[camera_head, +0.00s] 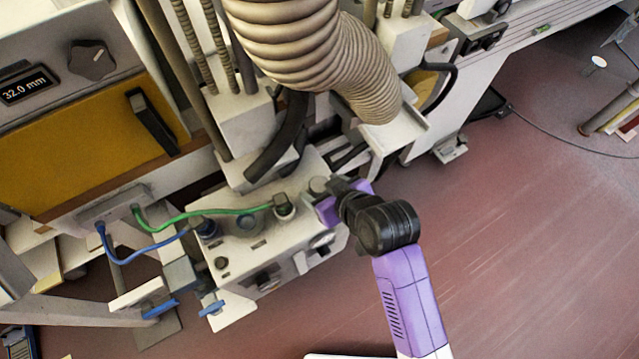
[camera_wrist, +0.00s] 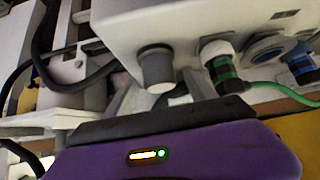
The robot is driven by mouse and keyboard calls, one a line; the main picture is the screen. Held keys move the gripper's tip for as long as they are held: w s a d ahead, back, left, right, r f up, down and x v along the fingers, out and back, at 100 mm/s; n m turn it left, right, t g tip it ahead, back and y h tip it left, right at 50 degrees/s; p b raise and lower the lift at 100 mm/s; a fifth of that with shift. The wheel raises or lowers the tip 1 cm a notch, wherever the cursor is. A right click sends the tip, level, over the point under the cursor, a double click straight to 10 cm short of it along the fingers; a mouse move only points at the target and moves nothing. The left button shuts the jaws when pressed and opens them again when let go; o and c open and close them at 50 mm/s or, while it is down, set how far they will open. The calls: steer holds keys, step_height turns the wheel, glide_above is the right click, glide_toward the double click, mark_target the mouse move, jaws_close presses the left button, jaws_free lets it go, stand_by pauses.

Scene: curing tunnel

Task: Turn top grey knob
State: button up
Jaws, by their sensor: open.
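A grey cylindrical knob (camera_head: 319,185) stands on the top face of a white control box (camera_head: 250,262), near its right end. In the wrist view the same knob (camera_wrist: 156,68) shows close up, sticking out of the box face. My gripper (camera_head: 324,203), on the purple arm, is at the box's right end, right beside the knob. In the wrist view my gripper (camera_wrist: 163,92) is open, its pale fingers on either side of the knob's end. I cannot tell whether they touch it. The far finger parts are partly hidden by the dark gripper edge.
A green cable (camera_head: 205,212) and a blue cable (camera_head: 140,256) plug into the box left of the knob. A large ribbed hose (camera_head: 300,45) hangs above. A dark knob (camera_head: 92,59) sits beside a 32.0 mm display at upper left. Open floor (camera_head: 530,230) lies right.

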steer(key=shift+x, duration=0.9)
steer(key=shift+c, duration=0.2)
steer(key=c, duration=1.3)
steer(key=shift+r+m+h+p, duration=0.1)
steer(key=shift+m+h+p, duration=0.2)
steer(key=shift+m+p, duration=0.3)
steer(key=shift+m+t+h+p, duration=0.5)
steer(key=shift+m, duration=0.1)
